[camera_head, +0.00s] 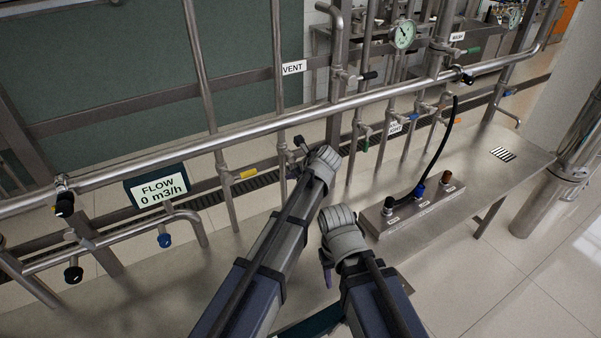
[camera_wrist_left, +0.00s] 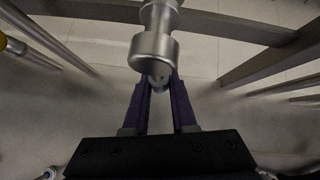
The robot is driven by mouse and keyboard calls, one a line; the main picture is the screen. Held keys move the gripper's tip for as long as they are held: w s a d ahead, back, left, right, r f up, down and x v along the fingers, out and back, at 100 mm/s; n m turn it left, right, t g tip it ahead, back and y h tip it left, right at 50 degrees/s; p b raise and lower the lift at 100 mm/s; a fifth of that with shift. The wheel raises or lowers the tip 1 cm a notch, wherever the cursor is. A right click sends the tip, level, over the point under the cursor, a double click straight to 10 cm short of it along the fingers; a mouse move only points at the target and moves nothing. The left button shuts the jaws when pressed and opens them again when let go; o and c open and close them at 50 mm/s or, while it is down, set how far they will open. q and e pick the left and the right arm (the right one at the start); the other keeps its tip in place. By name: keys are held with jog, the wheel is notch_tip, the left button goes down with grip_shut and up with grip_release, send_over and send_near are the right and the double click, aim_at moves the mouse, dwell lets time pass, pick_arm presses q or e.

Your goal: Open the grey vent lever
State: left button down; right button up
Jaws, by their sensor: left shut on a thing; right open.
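The white VENT label (camera_head: 294,68) hangs on a thin vertical steel pipe (camera_head: 279,110) in the head view. My left gripper (camera_head: 297,158) is at the lower part of this pipe, beside a small valve.
A long steel pipe (camera_head: 235,137) crosses in front of the rack. A FLOW display (camera_head: 158,190) reading 0 m3/h is at left. A steel block with coloured knobs (camera_head: 418,208) sits right of my right arm. A gauge (camera_head: 403,35) stands at the back.

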pick_arm(q)
jog(key=shift+s+a+f+m+y, duration=0.1)
jog(key=shift+s+a+m+y, duration=0.1)
jog(key=shift+s+m+y, duration=0.15)
jog(key=shift+a+g, duration=0.1)
jog(key=shift+g, duration=0.2)
jog(key=c, duration=0.7)
grip_release()
jog(key=shift+w, duration=0.1)
jog(key=shift+c, duration=0.2)
